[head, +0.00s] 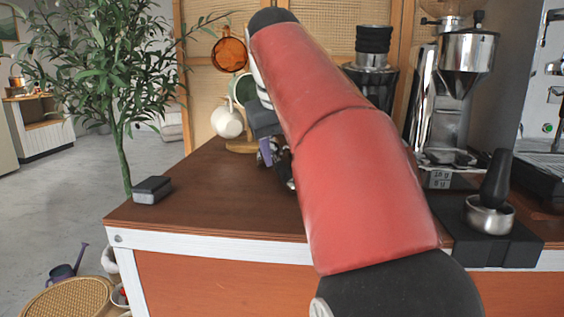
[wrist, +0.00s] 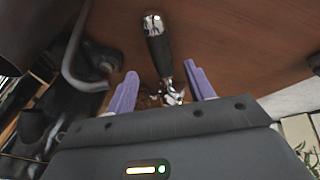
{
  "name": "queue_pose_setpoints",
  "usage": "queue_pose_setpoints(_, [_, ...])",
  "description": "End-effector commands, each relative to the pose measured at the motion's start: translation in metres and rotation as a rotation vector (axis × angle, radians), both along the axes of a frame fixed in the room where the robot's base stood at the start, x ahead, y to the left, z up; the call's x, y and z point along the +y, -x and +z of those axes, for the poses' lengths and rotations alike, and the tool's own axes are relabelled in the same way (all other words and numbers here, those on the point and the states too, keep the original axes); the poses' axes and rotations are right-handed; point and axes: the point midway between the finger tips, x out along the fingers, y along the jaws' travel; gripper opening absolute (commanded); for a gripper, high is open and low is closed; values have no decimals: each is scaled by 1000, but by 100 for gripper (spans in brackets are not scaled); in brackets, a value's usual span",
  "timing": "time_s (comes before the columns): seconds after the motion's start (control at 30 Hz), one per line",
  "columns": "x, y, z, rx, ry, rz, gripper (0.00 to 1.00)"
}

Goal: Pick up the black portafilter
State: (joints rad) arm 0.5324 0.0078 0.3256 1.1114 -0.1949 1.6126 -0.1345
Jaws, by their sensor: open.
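The black portafilter (wrist: 158,48) shows in the wrist view, its black handle with a chrome end pointing up the picture and its shiny metal part low between my fingers. My gripper (wrist: 161,70) is open, with one purple finger on each side of the portafilter. I cannot tell whether either finger touches it. In the head view my gripper (head: 266,151) is mostly hidden behind my red arm, over the wooden counter (head: 200,195). The portafilter is largely hidden there too.
White and green mugs (head: 227,122) hang on a stand behind my gripper. A small dark box (head: 152,189) sits at the counter's left edge. At right are a grinder (head: 465,60) and a black-handled tamper (head: 495,180) on a black mat (head: 475,246). The counter's front left is clear.

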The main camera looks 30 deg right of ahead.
Motion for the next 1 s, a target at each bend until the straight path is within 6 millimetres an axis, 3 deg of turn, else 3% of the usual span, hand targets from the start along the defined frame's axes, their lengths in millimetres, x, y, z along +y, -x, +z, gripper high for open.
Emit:
queue_pose_setpoints(0.3, [-8,-14,-42,1,-1,-1,53])
queue_pose_setpoints(0.6, [-10,-17,-46,-1,-1,1,53])
queue_pose_setpoints(1.0, [-10,-16,-45,0,-1,-1,2])
